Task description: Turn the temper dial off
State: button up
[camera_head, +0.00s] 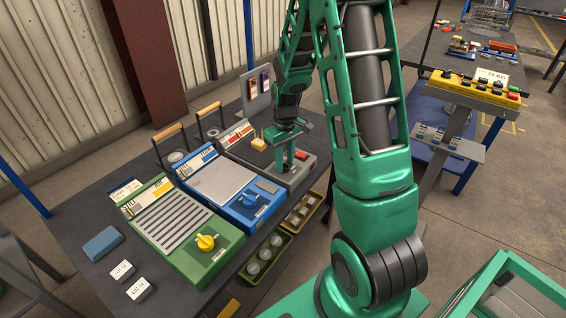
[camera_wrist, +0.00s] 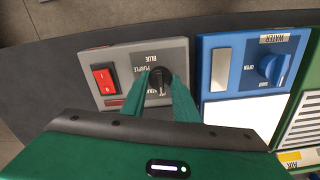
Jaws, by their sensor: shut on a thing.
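The temper dial is a black knob (camera_wrist: 160,78) on the grey unit (camera_wrist: 120,60), with labels around it including BLUE and PURPLE, upside down in the wrist view. My gripper (camera_wrist: 162,85) reaches over the panel with its two green fingers on either side of the knob, shut on it. The knob's pointer direction is hard to read between the fingers. In the head view my gripper (camera_head: 286,165) points down onto the grey unit (camera_head: 238,150), and the dial is hidden there.
A red rocker switch (camera_wrist: 104,78) sits beside the dial. The blue unit (camera_head: 215,178) with a blue dial (camera_head: 250,199) and the green unit (camera_head: 170,225) with a yellow dial (camera_head: 206,242) stand alongside. Bins (camera_head: 264,258) hang at the bench's front edge.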

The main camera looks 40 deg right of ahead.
aim_at(285, 163)
dwell(0.4)
jog(key=o, duration=1.1)
jog(key=shift+c, duration=0.2)
notch_tip(285, 163, up, 11)
jog(key=shift+f, duration=0.1)
jog(key=s+a+r+m, duration=0.1)
jog(key=s+r+m, duration=0.2)
jog(key=s, duration=1.1)
jog(key=s+a+r+m, duration=0.1)
jog(key=s+r+m, duration=0.3)
jog(key=s, duration=1.1)
jog(key=shift+a+r, duration=0.25)
jog(key=shift+r, duration=0.2)
